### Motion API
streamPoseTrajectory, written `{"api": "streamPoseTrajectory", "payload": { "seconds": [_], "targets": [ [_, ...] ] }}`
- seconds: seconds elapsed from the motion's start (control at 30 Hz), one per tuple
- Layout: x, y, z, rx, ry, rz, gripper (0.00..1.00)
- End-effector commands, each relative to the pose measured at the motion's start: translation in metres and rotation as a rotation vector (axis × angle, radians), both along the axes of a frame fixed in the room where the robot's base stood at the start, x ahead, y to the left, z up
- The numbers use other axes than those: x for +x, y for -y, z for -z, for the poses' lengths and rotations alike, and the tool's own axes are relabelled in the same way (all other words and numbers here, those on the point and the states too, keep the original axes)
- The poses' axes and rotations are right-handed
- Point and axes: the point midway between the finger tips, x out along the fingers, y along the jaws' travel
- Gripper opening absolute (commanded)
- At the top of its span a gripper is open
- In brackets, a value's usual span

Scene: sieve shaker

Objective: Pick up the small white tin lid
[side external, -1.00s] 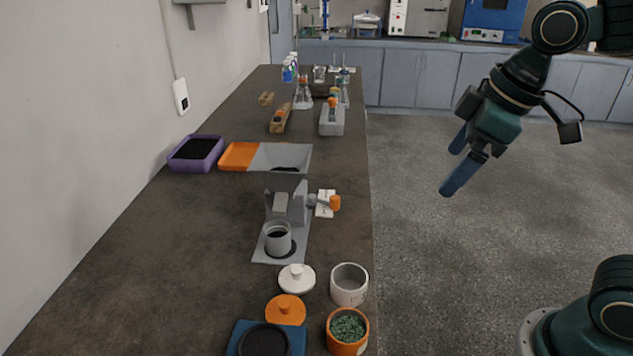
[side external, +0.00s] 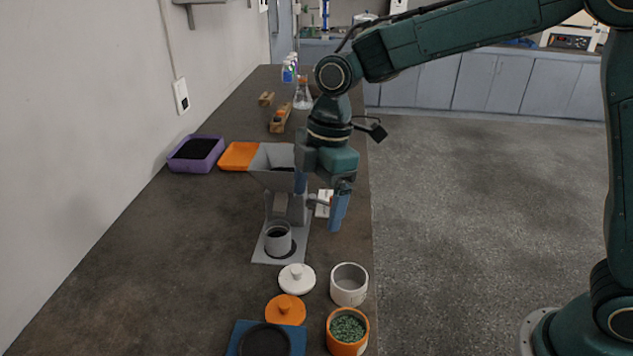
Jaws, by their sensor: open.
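The small white tin lid (side external: 297,279) lies on the bench with its round knob up, in the near part of the side view. It sits just behind an orange lid (side external: 286,310) and to the left of an open, empty-looking white tin (side external: 349,285). My gripper (side external: 318,208) is open and empty, pointing down above the bench by the grey machine (side external: 290,208). It is farther back than the white lid and higher, clear of it. One finger partly overlaps the machine in the picture, and I cannot tell the exact gap between them.
An orange tin of green bits (side external: 347,330) and a dark dish on a blue base (side external: 264,340) stand in front. A grey cup (side external: 278,238) sits at the machine. A purple tray (side external: 195,152) lies behind left. The left bench is clear.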

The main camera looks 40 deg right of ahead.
Motion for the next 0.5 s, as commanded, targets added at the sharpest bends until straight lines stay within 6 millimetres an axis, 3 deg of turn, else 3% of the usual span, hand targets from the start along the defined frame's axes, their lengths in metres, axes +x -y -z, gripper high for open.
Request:
{"api": "streamPoseTrajectory", "payload": {
  "seconds": [0.2, 0.5],
  "targets": [
    [0.012, -0.019, 0.023, -0.004, -0.022, -0.116, 0.9],
    [0.014, -0.022, 0.028, -0.004, -0.025, -0.138, 0.9]
  ]
}}
